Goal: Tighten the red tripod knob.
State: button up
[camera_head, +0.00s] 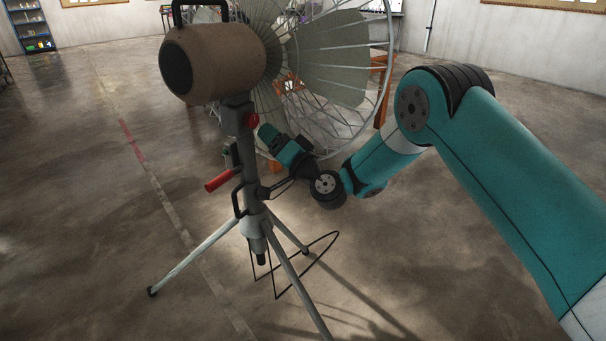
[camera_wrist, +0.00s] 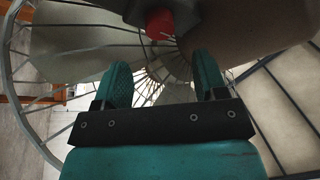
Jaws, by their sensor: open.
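The red tripod knob (camera_head: 251,120) sits on the upper part of the grey tripod post (camera_head: 247,155), just under the tan drum-shaped head. In the wrist view the knob (camera_wrist: 160,24) shows at the top, beyond my fingertips and roughly centred between them. My gripper (camera_head: 265,134) is close beside the knob, to its lower right in the head view. In the wrist view my gripper (camera_wrist: 162,68) has its two teal fingers apart, with nothing between them. The knob is not between the fingers.
A large wire-caged fan (camera_head: 330,70) stands close behind the post. A red handle (camera_head: 222,180) sticks out left, lower on the post. The tripod's legs (camera_head: 200,255) spread over the floor, with a black wire frame (camera_head: 315,262) at right. Floor at left is open.

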jog(key=b+v, duration=1)
jog(key=b, duration=0.3)
jog(key=shift+s+d+f+b, duration=0.15)
jog(key=shift+s+d+b, duration=0.05)
jog(key=shift+b, duration=0.1)
